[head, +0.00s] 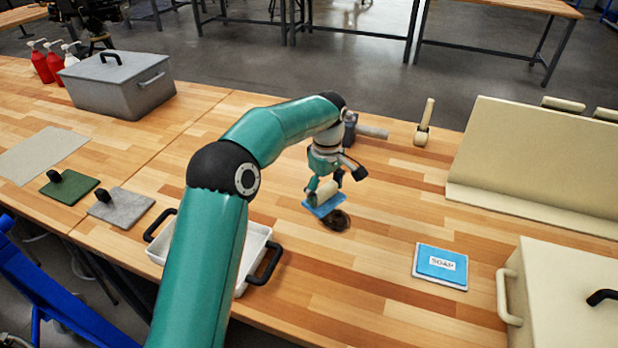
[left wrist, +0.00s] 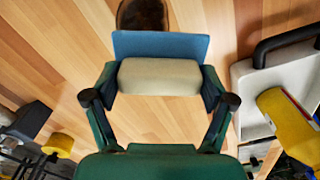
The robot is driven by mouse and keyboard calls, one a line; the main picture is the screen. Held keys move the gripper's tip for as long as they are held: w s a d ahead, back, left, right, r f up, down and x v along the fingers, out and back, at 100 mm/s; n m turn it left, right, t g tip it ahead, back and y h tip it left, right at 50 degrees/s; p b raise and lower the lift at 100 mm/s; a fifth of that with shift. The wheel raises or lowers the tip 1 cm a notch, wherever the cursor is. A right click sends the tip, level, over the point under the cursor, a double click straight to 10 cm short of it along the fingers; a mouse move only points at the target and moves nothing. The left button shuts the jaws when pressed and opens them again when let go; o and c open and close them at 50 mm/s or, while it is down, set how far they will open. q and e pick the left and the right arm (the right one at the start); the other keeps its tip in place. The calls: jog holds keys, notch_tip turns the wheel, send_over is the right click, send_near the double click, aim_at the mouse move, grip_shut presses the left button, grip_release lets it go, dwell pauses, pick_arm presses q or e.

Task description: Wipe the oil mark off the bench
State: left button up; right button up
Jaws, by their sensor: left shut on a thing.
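A dark brown oil mark (head: 336,220) lies on the wooden bench (head: 370,270), near the middle of the head view. It also shows in the left wrist view (left wrist: 142,14), partly cut off at the top edge. My left gripper (head: 325,188) is shut on the cream handle of a blue wiping pad (head: 322,206). In the left wrist view the pad (left wrist: 160,45) is beside the mark, its far edge next to it and slightly overlapping it in the picture. I cannot tell whether the pad touches the bench. My right gripper is not in view.
A white tray (head: 258,236) with black handles stands left of the gripper. A blue soap pad (head: 440,264) lies to the right, near a cream box (head: 560,298). Green (head: 68,186) and grey (head: 122,207) pads lie at left. A cream panel (head: 535,150) stands at right.

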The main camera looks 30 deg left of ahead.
aim_at(351, 225)
pick_arm(q)
jog(key=a+f+n+b, duration=0.1)
jog(key=f+n, duration=0.1)
jog(key=a+f+n+b, duration=0.2)
jog(key=n, duration=0.1)
jog(key=a+f+n+b, duration=0.2)
jog(key=shift+w+n, duration=0.1)
jog(key=shift+n, duration=0.3)
jog(key=shift+f+b, duration=0.55)
jog(key=shift+f, duration=0.4)
dwell(0.9)
jog(key=shift+d, duration=0.1)
